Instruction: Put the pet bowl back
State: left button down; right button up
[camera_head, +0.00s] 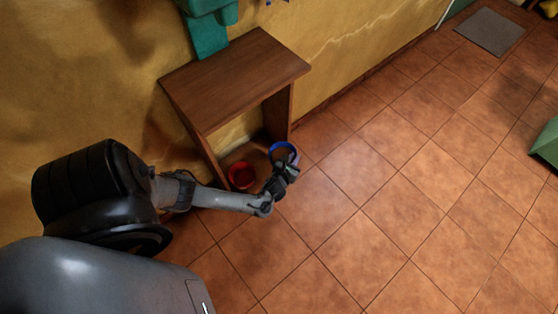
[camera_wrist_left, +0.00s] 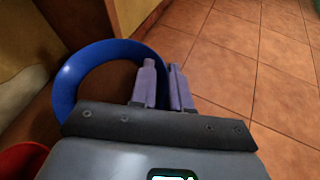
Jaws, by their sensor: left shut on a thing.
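A blue pet bowl (camera_head: 281,146) is at the open front of a small wooden stand, by its right leg. Its blue rim also shows in the left wrist view (camera_wrist_left: 75,72). My left gripper (camera_head: 288,168) is shut on the near edge of this bowl. In the left wrist view its two purple-grey fingers (camera_wrist_left: 166,84) sit close together at the rim's right side. Whether the bowl touches the surface below is unclear. A red bowl (camera_head: 241,175) sits to the left under the stand, and its edge shows in the left wrist view (camera_wrist_left: 22,158). My right gripper is out of view.
The wooden stand (camera_head: 235,78) stands against the yellow wall (camera_head: 110,60), its top above the bowls. A teal object (camera_head: 208,30) is behind it. Tiled floor (camera_head: 390,200) is clear to the right. A grey mat (camera_head: 489,31) lies far off.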

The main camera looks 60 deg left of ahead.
aim_at(282, 150)
pick_arm(q)
jog(key=a+f+b, duration=0.1)
jog(key=a, duration=0.1)
jog(key=s+a+f+b, duration=0.1)
jog(key=a+f, duration=0.1)
jog(key=s+a+f+b, duration=0.1)
jog(key=a, duration=0.1)
jog(key=shift+s+a+f+b, duration=0.15)
jog(key=shift+a+b, duration=0.25)
notch_tip(282, 150, down, 4)
jog(key=b, duration=0.4)
jog(key=shift+s, duration=0.1)
jog(key=c, duration=1.1)
grip_release()
